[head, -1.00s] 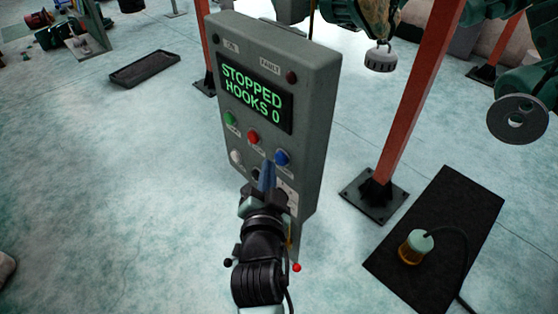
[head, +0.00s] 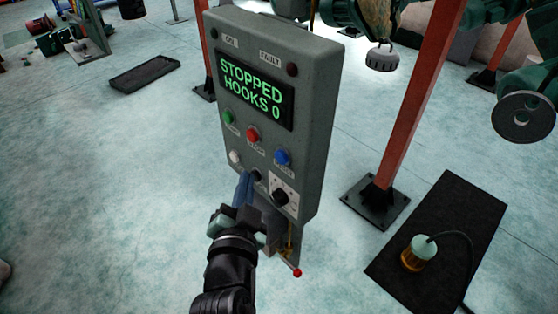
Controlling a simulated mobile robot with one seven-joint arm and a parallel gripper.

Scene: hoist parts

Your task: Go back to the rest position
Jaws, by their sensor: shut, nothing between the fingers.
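My gripper (head: 243,188) is shut and empty, in the lower middle of the head view. Its blue fingers point up in front of the lower left part of the grey control box (head: 312,120). I cannot tell whether the fingertips touch the box. The box's screen (head: 256,90) reads "STOPPED HOOKS 0". Below it are a green button (head: 228,117), a red button (head: 253,134), a blue button (head: 282,157), a white button (head: 235,156) and a black knob (head: 281,197). My wrist hides part of the box's lower end.
A small lever with a red tip (head: 297,272) hangs below the box. An orange post (head: 420,95) stands to the right. A black tray (head: 145,73) lies at upper left.

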